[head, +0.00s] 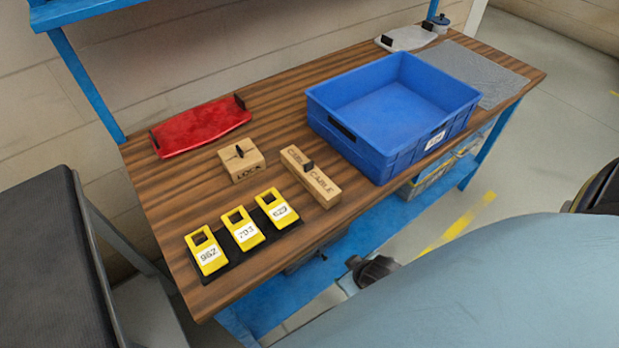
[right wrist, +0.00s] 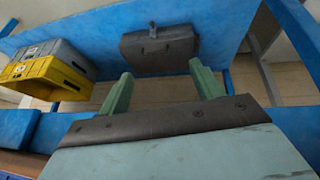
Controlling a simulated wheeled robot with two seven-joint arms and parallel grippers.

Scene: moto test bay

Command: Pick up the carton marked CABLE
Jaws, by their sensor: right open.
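The carton marked CABLE (head: 318,184) is a long tan box with a dark tab on top. In the head view it lies on the wooden table (head: 285,115), left of the blue crate and close to the front edge. My right gripper (right wrist: 163,88) shows in the right wrist view with its two green fingers apart and nothing between them. The carton does not show in that view. My left gripper is not in view.
A carton marked LOCK (head: 241,161), a red tray (head: 200,127) and several yellow numbered holders (head: 243,230) stand left of the carton. The blue crate (head: 398,160) stands right of it. The right wrist view shows a dark toolbox (right wrist: 158,50) and a yellow crate (right wrist: 45,78).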

